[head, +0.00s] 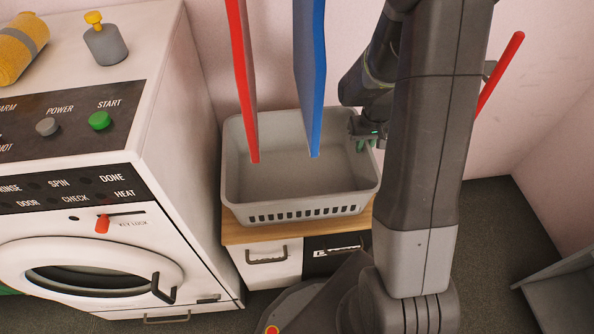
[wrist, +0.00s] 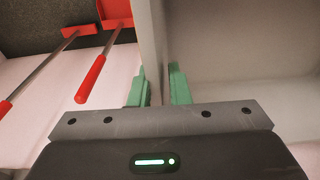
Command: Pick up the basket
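The grey plastic basket (head: 312,209) stands upright on the wood-topped cabinet in the head view. It has a slotted front, and its visible inside looks empty. My gripper (head: 366,144) is at the basket's right rim. In the wrist view, the green fingertips of my gripper (wrist: 159,88) stand on either side of the basket wall (wrist: 151,40), with a narrow space between them. I cannot tell whether they press on the wall. My arm hides part of the basket's right surroundings.
The cabinet (head: 238,232) has a light door and a dark one. A white washing machine (head: 190,120) stands close on the left. A red pole (head: 243,80) and a blue board (head: 310,80) overlap the basket in the head view. Red-handled tools (wrist: 90,80) show in the wrist view.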

